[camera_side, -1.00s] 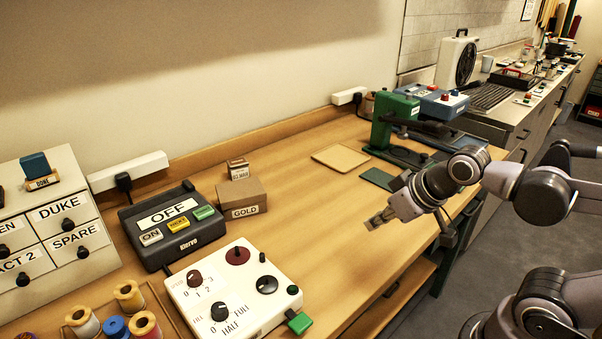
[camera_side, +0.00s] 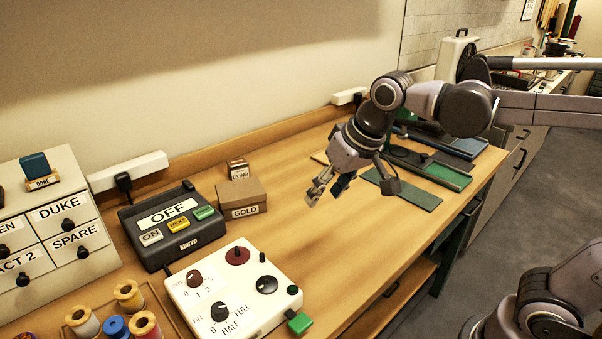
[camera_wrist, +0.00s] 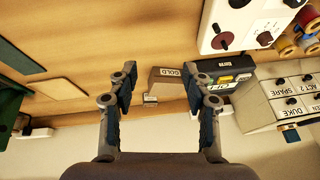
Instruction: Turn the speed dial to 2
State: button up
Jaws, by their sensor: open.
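The white control box (camera_side: 254,314) stands at the front of the table in the side view. The box also shows at the top right of the wrist view (camera_wrist: 237,14), upside down. My gripper (camera_side: 322,188) is open and empty, above the table, right of and behind the box. Its fingers frame the lower middle of the wrist view (camera_wrist: 160,100).
A black unit (camera_side: 152,247) with an OFF sign stands behind the white box. A brown GOLD block (camera_side: 241,194) is between it and my gripper. Labelled drawers (camera_side: 60,225) and thread spools (camera_side: 129,294) are at left. The table middle is clear.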

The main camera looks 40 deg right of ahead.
jog(key=w+a+r+m+g, duration=0.1)
jog(key=w+a+r+g, duration=0.2)
jog(key=w+a, duration=0.6)
jog(key=m+g, duration=0.2)
send_near(193, 274)
jog(key=shift+h, duration=0.4)
jog(key=f, duration=0.8)
jog(key=shift+a+f, duration=0.35)
grip_shut()
